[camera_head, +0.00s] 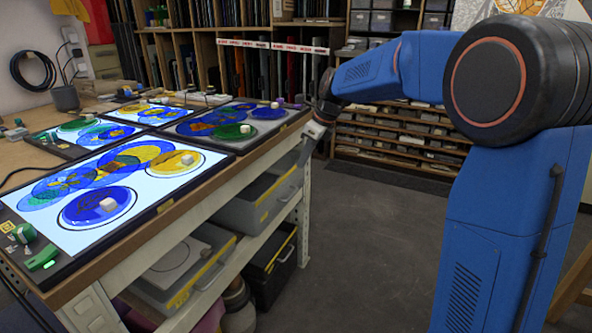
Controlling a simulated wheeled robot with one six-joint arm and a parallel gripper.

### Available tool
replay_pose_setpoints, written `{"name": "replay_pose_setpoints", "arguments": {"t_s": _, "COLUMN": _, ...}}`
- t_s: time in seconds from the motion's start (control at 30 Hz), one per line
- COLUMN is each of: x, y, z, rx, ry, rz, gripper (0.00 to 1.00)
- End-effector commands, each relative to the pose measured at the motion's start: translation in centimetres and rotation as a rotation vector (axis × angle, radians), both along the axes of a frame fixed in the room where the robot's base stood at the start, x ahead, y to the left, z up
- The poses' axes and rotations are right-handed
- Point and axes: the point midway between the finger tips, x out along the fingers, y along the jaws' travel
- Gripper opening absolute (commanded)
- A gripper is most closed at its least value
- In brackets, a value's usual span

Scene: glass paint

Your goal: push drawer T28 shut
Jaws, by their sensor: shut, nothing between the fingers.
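My gripper (312,137) is at the end of the blue arm, just past the far right corner of the workbench, pointing down. It is small in this view, and it looks empty. I cannot tell whether it touches anything. No label reading T28 is legible, so I cannot tell which drawer is T28. Under the bench top is a grey drawer or box (243,213) with a yellow label strip. A lower grey box (165,290) and a black box (262,285) also carry yellow strips.
The workbench (139,240) holds lit panels with coloured glass discs (97,206) and small white blocks. A wooden rack of small compartments (405,143) stands behind my arm. Glass sheets stand in shelves at the back. The grey floor (370,230) right of the bench is clear.

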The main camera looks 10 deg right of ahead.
Motion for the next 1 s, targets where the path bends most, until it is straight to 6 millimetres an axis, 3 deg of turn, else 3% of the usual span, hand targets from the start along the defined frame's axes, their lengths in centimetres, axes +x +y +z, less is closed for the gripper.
{"name": "replay_pose_setpoints", "arguments": {"t_s": 0.3, "x": -4.2, "y": -0.1, "z": -1.7, "rx": 0.221, "ry": -0.119, "rz": 0.023, "gripper": 0.0}}
{"name": "replay_pose_setpoints", "arguments": {"t_s": 0.5, "x": -5.8, "y": -0.7, "z": -2.5, "rx": 0.302, "ry": -0.208, "rz": -0.001, "gripper": 0.0}}
{"name": "replay_pose_setpoints", "arguments": {"t_s": 0.77, "x": -5.6, "y": -0.2, "z": -3.5, "rx": 0.317, "ry": -0.231, "rz": -0.007, "gripper": 0.0}}
{"name": "replay_pose_setpoints", "arguments": {"t_s": 1.0, "x": -4.0, "y": 2.1, "z": -6.2, "rx": 0.316, "ry": -0.228, "rz": -0.005, "gripper": 0.0}}
